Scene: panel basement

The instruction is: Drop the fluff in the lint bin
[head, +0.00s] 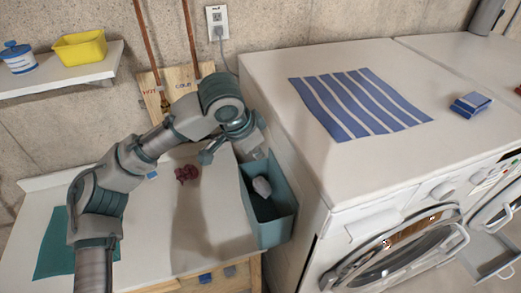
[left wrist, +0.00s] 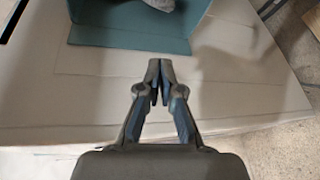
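The grey fluff (head: 262,187) lies inside the teal lint bin (head: 270,232), which stands at the right end of the white table against the washer. In the left wrist view, part of the fluff (left wrist: 160,4) and the bin (left wrist: 130,38) show at the top edge. My left gripper (head: 206,157) is above the table, just left of the bin and apart from it. In the left wrist view its fingertips (left wrist: 160,72) are together with nothing visible between them. My right gripper is not in view.
A maroon crumpled item (head: 187,174) lies on the white table (head: 150,225). A teal cloth (head: 55,245) lies at its left. The white washer (head: 270,75) with a striped blue cloth (head: 358,102) rises right of the bin. A shelf (head: 65,73) holds a yellow tub (head: 80,47).

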